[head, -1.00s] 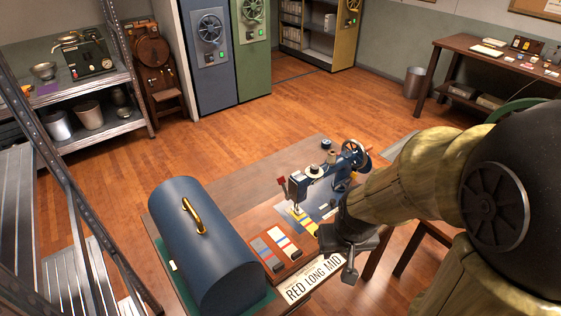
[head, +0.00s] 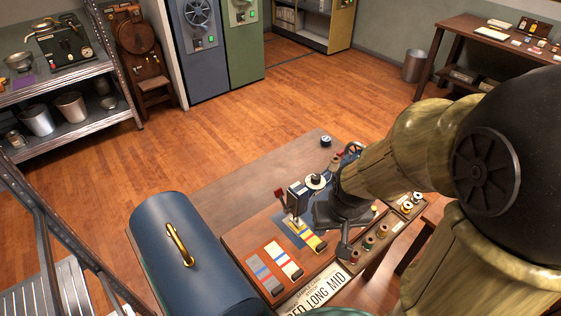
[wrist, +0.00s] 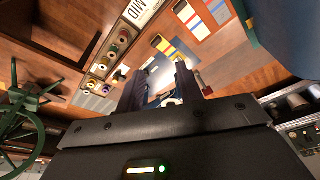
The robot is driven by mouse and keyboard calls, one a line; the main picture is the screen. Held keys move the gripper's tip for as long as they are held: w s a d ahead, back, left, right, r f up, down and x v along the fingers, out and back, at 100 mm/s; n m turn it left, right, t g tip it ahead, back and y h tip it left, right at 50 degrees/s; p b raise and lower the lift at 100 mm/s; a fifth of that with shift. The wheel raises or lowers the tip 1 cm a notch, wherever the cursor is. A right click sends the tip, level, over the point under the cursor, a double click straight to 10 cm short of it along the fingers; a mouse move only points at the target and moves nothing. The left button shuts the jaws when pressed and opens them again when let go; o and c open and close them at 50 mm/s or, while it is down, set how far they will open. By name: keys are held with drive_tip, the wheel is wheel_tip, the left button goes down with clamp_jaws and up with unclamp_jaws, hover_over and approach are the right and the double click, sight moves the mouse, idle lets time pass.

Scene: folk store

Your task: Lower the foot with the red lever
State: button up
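The blue sewing machine stands on the wooden table (head: 240,180), and its head end (head: 297,193) shows left of my gripper. A dark red lever (head: 280,194) sticks out from the left side of that end. It also shows as a small red piece beside the right finger in the wrist view (wrist: 205,84). My gripper (head: 332,226) is over the machine's front side and hides its middle. In the wrist view my gripper (wrist: 160,85) has its two dark fingers apart, with part of the machine seen between them. The foot is too small and hidden to make out.
A blue rounded cover (head: 180,255) with a brass handle stands at the left of the table. Spools (head: 369,243) stand at the right. The table's back left is clear.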

drive_tip(key=shift+w, duration=0.3)
drive_tip(key=shift+s, duration=0.1)
drive_tip(key=shift+o, duration=0.6)
drive_tip(key=w+a+f+m+p, duration=0.1)
drive_tip(key=w+a+m+p, duration=0.4)
drive_tip(key=w+p, duration=0.2)
drive_tip(key=w+a+f+m+y+p, duration=0.1)
drive_tip(key=w+a+m+p, duration=0.4)
drive_tip(key=w, duration=0.6)
drive_tip(key=shift+w+m+g+p, duration=0.25)
drive_tip(key=shift+m+g+p, duration=0.25)
drive_tip(key=shift+p, duration=0.75)
drive_tip(key=shift+f, duration=0.2)
